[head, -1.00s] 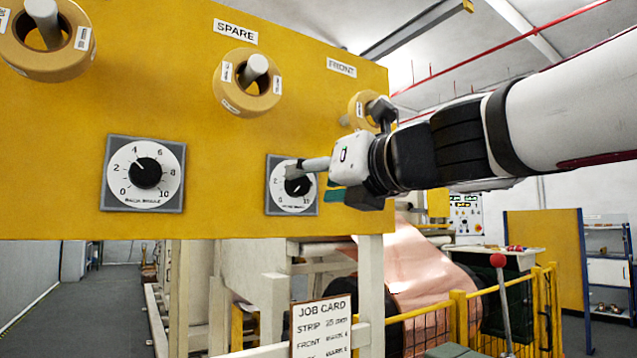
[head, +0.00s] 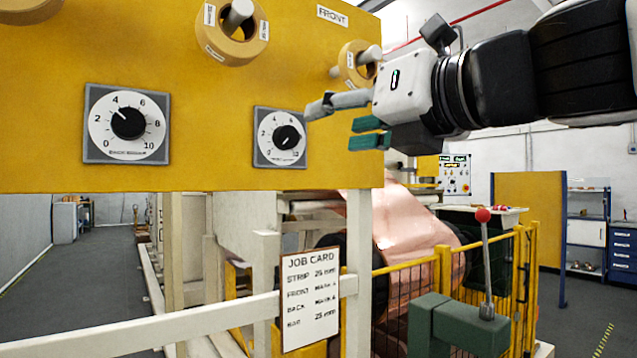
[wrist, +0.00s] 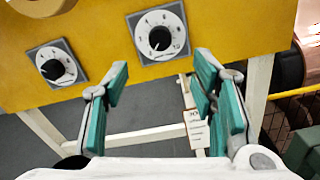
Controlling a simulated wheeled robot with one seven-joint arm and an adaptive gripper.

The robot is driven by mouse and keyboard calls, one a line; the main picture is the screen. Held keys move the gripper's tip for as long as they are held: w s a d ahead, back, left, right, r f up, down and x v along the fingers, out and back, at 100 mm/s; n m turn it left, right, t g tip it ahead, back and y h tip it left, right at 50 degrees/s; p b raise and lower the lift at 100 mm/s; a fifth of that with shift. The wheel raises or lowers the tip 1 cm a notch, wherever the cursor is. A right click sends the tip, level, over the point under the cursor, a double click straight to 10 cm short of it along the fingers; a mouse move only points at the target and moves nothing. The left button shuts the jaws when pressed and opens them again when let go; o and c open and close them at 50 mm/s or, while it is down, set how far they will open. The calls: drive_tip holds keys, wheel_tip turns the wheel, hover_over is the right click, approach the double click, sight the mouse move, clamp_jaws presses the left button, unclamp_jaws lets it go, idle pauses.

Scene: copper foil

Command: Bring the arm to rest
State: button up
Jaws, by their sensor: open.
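My gripper (head: 345,120) is open and empty in the head view, held in front of the right part of the yellow panel (head: 210,170). Its fingers point left, up and to the right of the right dial (head: 280,137). In the wrist view my gripper (wrist: 160,85) shows its two green-padded fingers spread apart, with nothing between them. The right dial also shows just beyond the fingertips in the wrist view (wrist: 160,38), apart from them. The left dial (head: 127,123) is to the left on the same panel, its pointer near 4.
Rolls of tape (head: 228,45) hang on pegs above the dials. Below are a job card (head: 310,298), a white rail (head: 180,325), a yellow fence (head: 445,270) and a red-knobbed lever (head: 484,250). Copper foil (head: 400,220) lies over a roll behind. Open floor is at left.

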drive_tip(key=d+f+m+h+p, duration=0.1)
drive_tip(key=d+f+m+h, duration=0.5)
drive_tip(key=d+m, duration=0.5)
drive_tip(key=d+f+m+h+p, duration=0.1)
drive_tip(key=d+f+m+h, duration=0.5)
drive_tip(key=m, duration=0.8)
drive_tip(key=s+d+f+m+g+h, duration=0.1)
drive_tip(key=s+d+f+m+g, duration=0.15)
drive_tip(key=s+f+m, duration=0.35)
drive_tip(key=s+d+f+m+g, duration=0.1)
drive_tip(key=s+f+m+g, duration=0.2)
drive_tip(key=f, duration=0.5)
drive_tip(key=s+a+f+m+g+y, duration=0.3)
drive_tip(key=s+a+f+m+g, duration=0.2)
drive_tip(key=s+f, duration=0.4)
drive_tip(key=shift+s+f+m+p, duration=0.3)
drive_tip(key=shift+s+m+p, duration=0.1)
drive_tip(key=shift+s, duration=0.05)
